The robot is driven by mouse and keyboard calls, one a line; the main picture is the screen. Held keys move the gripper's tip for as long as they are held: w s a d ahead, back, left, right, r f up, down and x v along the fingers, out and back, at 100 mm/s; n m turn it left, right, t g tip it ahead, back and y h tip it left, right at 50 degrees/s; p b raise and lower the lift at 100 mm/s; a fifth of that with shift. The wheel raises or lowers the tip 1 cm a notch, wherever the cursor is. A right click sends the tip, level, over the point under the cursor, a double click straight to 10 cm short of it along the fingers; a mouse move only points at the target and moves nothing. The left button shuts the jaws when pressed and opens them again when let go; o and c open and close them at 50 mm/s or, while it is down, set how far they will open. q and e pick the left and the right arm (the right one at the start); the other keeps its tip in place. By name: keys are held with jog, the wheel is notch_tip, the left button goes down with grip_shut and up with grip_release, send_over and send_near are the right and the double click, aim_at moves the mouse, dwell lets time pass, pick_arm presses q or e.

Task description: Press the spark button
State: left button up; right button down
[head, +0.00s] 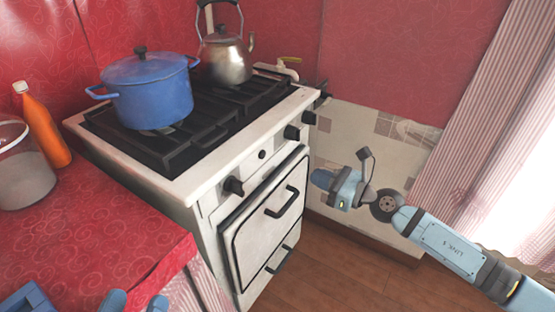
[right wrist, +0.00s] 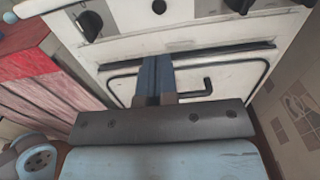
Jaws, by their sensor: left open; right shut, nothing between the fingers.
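The spark button appears to be the small dark round button (head: 262,154) on the stove's pale front panel, between the black knobs. It also shows near the top of the right wrist view (right wrist: 159,6). My right gripper (head: 321,180) is shut and empty, in front of the stove and to the right of the button. In the right wrist view its fingers (right wrist: 154,75) point toward the oven front, below the button and apart from it. My left gripper (head: 30,298) is partly cut off at the bottom left, open, over the red counter and far from the button.
The stove (head: 180,185) carries a blue pot (head: 150,95) and a steel kettle (head: 226,62). Black knobs (head: 233,186) flank the button, and an oven handle (head: 282,202) juts out below. An orange bottle (head: 44,128) and clear bucket (head: 24,170) stand left. Floor before the stove is clear.

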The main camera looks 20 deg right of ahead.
send_near(264, 155)
jog(key=x, duration=0.6)
jog(key=shift+w+a, duration=0.4)
jog(key=shift+w, duration=0.15)
pick_arm(q)
jog(key=shift+r, duration=0.35)
